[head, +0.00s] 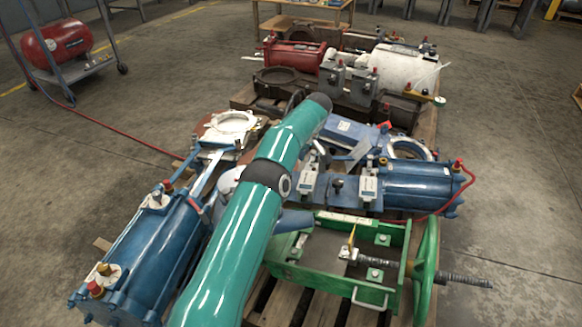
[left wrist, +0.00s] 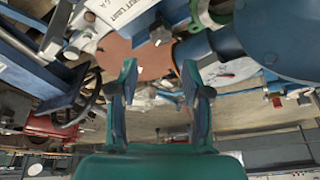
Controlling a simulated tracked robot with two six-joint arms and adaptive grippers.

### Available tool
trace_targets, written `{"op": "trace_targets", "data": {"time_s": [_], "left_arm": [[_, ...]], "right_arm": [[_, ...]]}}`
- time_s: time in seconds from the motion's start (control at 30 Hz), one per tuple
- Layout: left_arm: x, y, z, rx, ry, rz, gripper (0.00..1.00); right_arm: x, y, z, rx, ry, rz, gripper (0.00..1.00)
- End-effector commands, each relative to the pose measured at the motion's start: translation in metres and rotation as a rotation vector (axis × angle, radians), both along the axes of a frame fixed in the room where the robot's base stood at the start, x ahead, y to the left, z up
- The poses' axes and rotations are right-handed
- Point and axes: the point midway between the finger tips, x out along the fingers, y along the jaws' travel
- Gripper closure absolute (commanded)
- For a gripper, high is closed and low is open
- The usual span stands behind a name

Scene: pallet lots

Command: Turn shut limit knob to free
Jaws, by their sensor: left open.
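My left gripper (left wrist: 160,90) is open in the left wrist view, with nothing between its two dark-tipped teal fingers. A white label (left wrist: 118,12) ending in "LIMIT" shows at the top of that view, beyond the left finger. I cannot tell which part near it is the shut limit knob. A dark handwheel (left wrist: 82,98) is left of the left finger. A reddish-brown disc (left wrist: 135,55) is behind the fingers. In the head view my teal arm crosses the middle and hides the gripper and part of the work area. My right gripper is in neither view.
In the head view a blue cylinder (head: 150,250) lies left of my arm and another (head: 415,185) right. A green frame (head: 330,262) with a handwheel (head: 427,262) is at the front. A red tank (head: 57,48) stands back left. Concrete floor is clear at right.

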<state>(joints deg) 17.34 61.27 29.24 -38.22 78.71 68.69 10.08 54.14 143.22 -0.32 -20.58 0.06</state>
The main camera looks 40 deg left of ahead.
Motion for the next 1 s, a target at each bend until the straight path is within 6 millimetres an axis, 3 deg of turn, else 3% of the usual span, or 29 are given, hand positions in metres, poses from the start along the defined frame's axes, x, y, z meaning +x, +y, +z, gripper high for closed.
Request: {"op": "trace_targets", "data": {"time_s": [0.2, 0.63, 0.73, 0.87, 1.0], "left_arm": [[0.000, -0.005, 0.015, 0.000, 0.000, 0.000, 0.52], [0.005, -0.004, 0.016, 0.006, -0.011, -0.036, 0.52], [0.019, -0.004, 0.013, 0.020, -0.047, -0.111, 0.52], [0.037, -0.016, -0.013, 0.025, -0.071, -0.286, 0.52], [0.041, -0.024, -0.019, 0.026, -0.101, -0.462, 0.52]], "right_arm": [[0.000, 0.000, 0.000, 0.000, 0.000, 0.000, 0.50], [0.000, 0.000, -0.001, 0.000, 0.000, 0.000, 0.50], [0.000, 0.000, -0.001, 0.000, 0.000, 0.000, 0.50], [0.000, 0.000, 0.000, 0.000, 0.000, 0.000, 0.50], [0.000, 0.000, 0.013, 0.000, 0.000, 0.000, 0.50]]}}
